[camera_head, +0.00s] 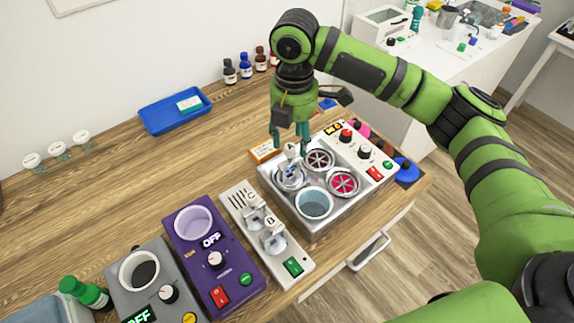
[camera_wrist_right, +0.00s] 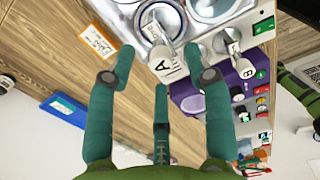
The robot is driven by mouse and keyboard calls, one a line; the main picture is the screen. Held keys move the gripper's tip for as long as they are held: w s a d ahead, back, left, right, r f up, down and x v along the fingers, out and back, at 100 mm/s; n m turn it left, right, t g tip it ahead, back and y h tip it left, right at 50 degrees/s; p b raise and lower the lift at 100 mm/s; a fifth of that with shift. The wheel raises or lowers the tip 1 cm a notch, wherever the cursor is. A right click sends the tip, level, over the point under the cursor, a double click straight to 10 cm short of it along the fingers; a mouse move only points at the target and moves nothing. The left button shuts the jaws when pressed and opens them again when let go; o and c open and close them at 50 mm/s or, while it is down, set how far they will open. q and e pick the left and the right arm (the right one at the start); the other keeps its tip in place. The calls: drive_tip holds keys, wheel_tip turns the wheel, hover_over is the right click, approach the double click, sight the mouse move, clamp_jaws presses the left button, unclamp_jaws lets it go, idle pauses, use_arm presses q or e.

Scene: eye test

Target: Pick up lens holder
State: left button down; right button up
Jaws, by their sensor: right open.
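A lens holder with a round metal ring and a white tag marked A (camera_wrist_right: 167,62) shows in the wrist view, with the tag between and just beyond my fingertips. In the head view the ring (camera_head: 290,178) lies at the back left well of a silver bath unit (camera_head: 308,229), partly under my gripper. My right gripper (camera_head: 290,143) points down above it, fingers apart and empty; it also shows in the wrist view (camera_wrist_right: 166,78). I cannot tell whether a finger touches the tag. Two more holders, tagged C (camera_head: 252,196) and B (camera_head: 270,221), rest on a grey stand. My left gripper is out of view.
The bath unit has red, pink and blue-grey wells and a knob panel. A purple heater (camera_head: 235,268) and a grey heater (camera_head: 158,300) stand left of the stand. An orange-edged card (camera_head: 263,152) lies behind the unit. A blue tray (camera_head: 155,124) and bottles are farther back.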

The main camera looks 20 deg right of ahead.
sight(291, 147)
drive_tip(key=f, duration=0.1)
drive_tip(key=f+p, duration=0.1)
drive_tip(key=f, duration=0.1)
drive_tip(key=shift+s+a+f, duration=0.1)
drive_tip(key=shift+a+f, duration=0.1)
drive_tip(key=shift+f, duration=0.4)
clamp_jaws()
drive_tip(key=shift+r, duration=0.1)
